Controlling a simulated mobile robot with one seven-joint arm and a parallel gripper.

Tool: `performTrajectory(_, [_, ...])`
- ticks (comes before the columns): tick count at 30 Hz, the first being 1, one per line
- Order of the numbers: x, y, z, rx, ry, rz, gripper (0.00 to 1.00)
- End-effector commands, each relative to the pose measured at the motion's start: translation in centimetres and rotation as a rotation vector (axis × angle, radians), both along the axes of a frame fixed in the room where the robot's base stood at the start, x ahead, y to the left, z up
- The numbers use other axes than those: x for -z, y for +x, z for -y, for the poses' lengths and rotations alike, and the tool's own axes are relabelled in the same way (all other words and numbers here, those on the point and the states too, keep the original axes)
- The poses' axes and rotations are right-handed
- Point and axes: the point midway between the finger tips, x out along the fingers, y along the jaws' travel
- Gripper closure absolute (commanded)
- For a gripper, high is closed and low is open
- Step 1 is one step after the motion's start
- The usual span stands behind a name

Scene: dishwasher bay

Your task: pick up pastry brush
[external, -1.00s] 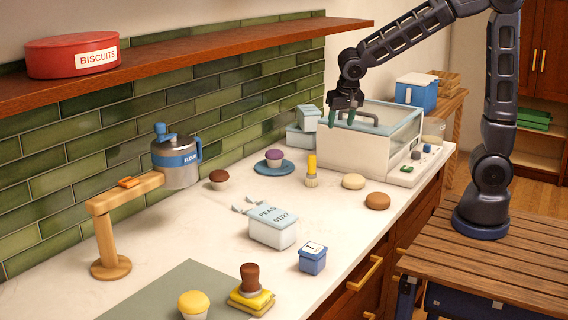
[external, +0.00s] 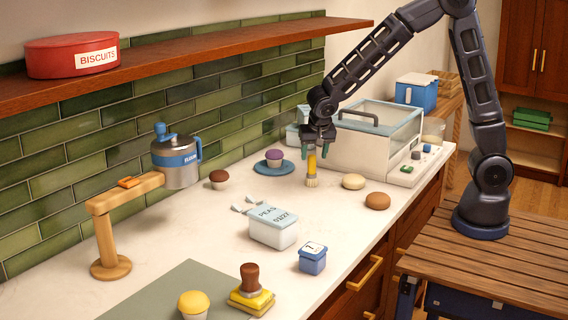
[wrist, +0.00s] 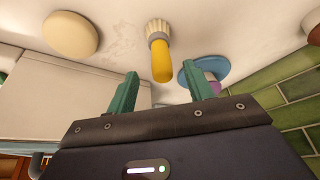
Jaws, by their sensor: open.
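The pastry brush (external: 311,173) stands upright on the counter, bristles down, with a yellow handle. In the wrist view the brush (wrist: 161,58) lies just beyond the fingertips, its handle end pointing toward the gap between them. My gripper (external: 318,150) is above the brush in the external view, its green fingers on either side of the handle's top. Whether a finger touches the handle is not clear.
A glass-lidded white appliance (external: 350,150) stands behind.

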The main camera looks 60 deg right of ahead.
Motion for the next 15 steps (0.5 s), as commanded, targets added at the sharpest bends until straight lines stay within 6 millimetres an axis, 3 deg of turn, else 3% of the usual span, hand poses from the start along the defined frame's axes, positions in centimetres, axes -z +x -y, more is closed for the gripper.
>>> performTrajectory(5, [0.9, 0.3, 0.3, 0.001, -0.001, -0.002, 0.48])
performTrajectory(15, [4.6, 1.6, 1.4, 0.000, 0.000, -0.001, 0.48])
